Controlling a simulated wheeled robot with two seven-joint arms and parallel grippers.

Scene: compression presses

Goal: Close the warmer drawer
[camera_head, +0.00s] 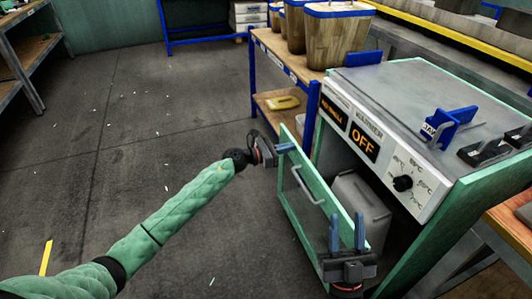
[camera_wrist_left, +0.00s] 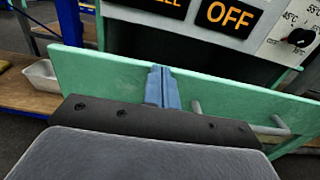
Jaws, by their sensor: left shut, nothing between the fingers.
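The warmer (camera_head: 400,95) is a white and green box with an OFF display. Its drawer (camera_head: 308,172) is pulled out, with a green front panel, a grey bar handle (camera_head: 307,186) and a grey bin (camera_head: 360,205) inside. My left gripper (camera_head: 287,148) is shut and empty at the panel's far left end. In the left wrist view its blue fingertips (camera_wrist_left: 164,88) overlap the panel (camera_wrist_left: 100,75); contact is unclear. My right gripper (camera_head: 346,233) is open, fingers up and apart, at the panel's near right end; whether it touches the panel is unclear.
A wooden bench (camera_head: 275,42) with wood-sided containers (camera_head: 335,35) stands behind the warmer. A yellow item (camera_head: 283,102) lies on its lower shelf. A blue bracket (camera_head: 450,125) sits on the warmer's top. The floor (camera_head: 130,130) left of the drawer is clear.

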